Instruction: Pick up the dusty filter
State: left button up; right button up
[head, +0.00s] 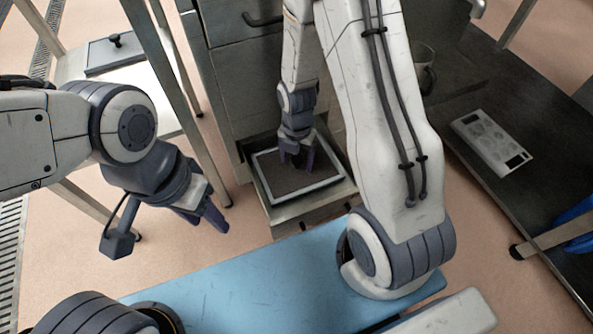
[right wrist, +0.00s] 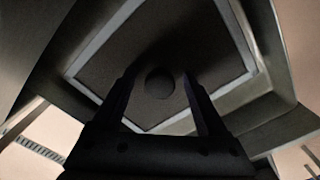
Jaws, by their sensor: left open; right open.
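The dusty filter (head: 278,186) is a flat brown-grey panel with a pale frame, lying in an open drawer (head: 334,198) in the head view. It also shows in the right wrist view (right wrist: 112,68), with a round dark knob (right wrist: 160,83) at its middle. My right gripper (head: 297,161) is open over the filter, pointing down. In the right wrist view its fingers (right wrist: 160,78) stand on either side of the knob; I cannot tell whether they touch it. My left gripper (head: 212,222) is open and empty, left of the drawer.
A white table (head: 75,68) at the upper left bears a grey panel with a knob (head: 115,53). A pale tray with hollows (head: 490,140) lies on a dark shelf (head: 450,118) at the right. The drawer walls stand close around the filter.

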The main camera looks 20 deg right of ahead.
aim_at(297, 159)
grip_shut()
jog(key=shift+r, duration=0.15)
jog(key=shift+s+r+p, duration=0.1)
jog(key=shift+r+p, duration=0.25)
jog(key=shift+p, duration=0.35)
notch_tip(297, 159, up, 11)
jog(key=p, duration=0.7)
jog(key=s+p, duration=1.9)
jog(key=p, duration=0.2)
jog(key=shift+s+d+f, duration=0.2)
jog(key=shift+s+d, duration=0.15)
